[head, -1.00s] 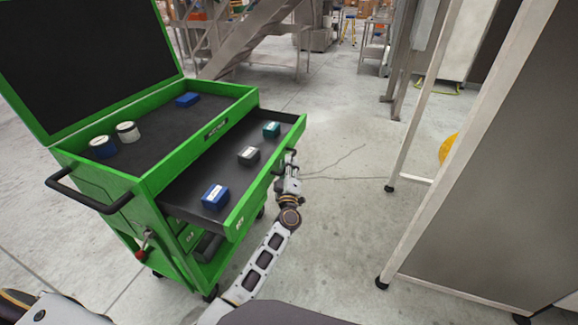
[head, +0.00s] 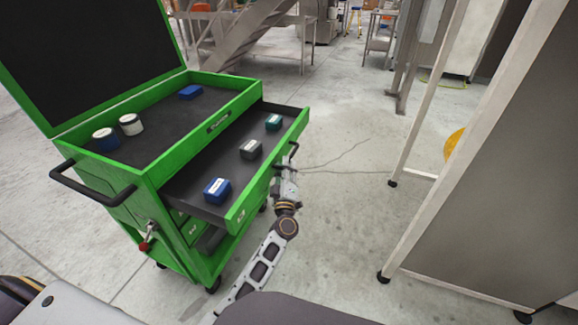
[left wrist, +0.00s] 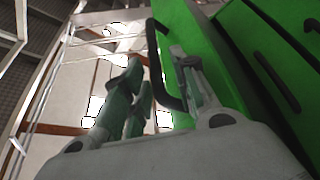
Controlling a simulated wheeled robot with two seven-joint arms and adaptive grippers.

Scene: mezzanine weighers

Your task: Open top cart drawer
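The green cart (head: 150,180) stands at the left in the head view. Its top drawer (head: 236,212) is pulled well out to the right, with two blocks and a grey one lying inside. The drawer's black bar handle (head: 294,149) is on its front face; it also shows in the left wrist view (left wrist: 153,50). My left gripper (head: 284,176) is at this handle, just outside the drawer front. In the left wrist view its fingers (left wrist: 157,80) are spread, with the bar between them and no clear contact. My right gripper is not in view.
Two round tins (head: 130,124) and a blue block (head: 190,92) are in the cart's top tray. A side push handle (head: 92,190) sticks out at the left. A framed panel (head: 500,180) stands at the right. Bare floor lies between it and the cart.

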